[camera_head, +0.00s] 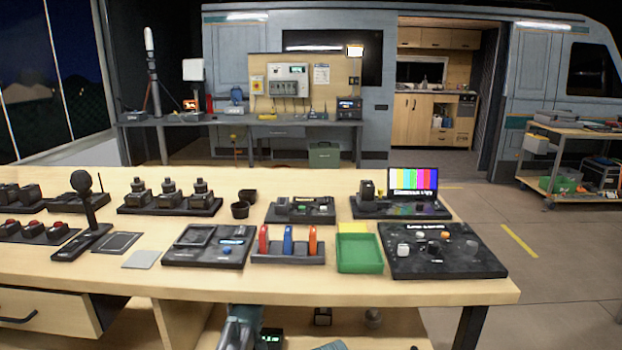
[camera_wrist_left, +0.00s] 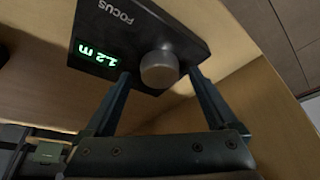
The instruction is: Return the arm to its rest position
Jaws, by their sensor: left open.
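My left gripper (camera_wrist_left: 160,76) is open in the left wrist view, with its two fingers spread apart. A round grey knob (camera_wrist_left: 159,68) on a dark focus unit (camera_wrist_left: 133,28) shows between the fingertips, with gaps on both sides. The unit's green display reads 1.2 m. In the head view part of my left arm (camera_head: 240,325) shows at the bottom edge, below the table front, beside a green display (camera_head: 271,338). Its fingertips cannot be made out there. My right gripper is not in view.
The wooden table (camera_head: 330,288) above the arm carries control panels, joysticks and a green tray (camera_head: 359,254). A drawer (camera_head: 45,312) sits under its left side. Wooden panels close in around the wrist. Open floor (camera_head: 560,255) lies to the right.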

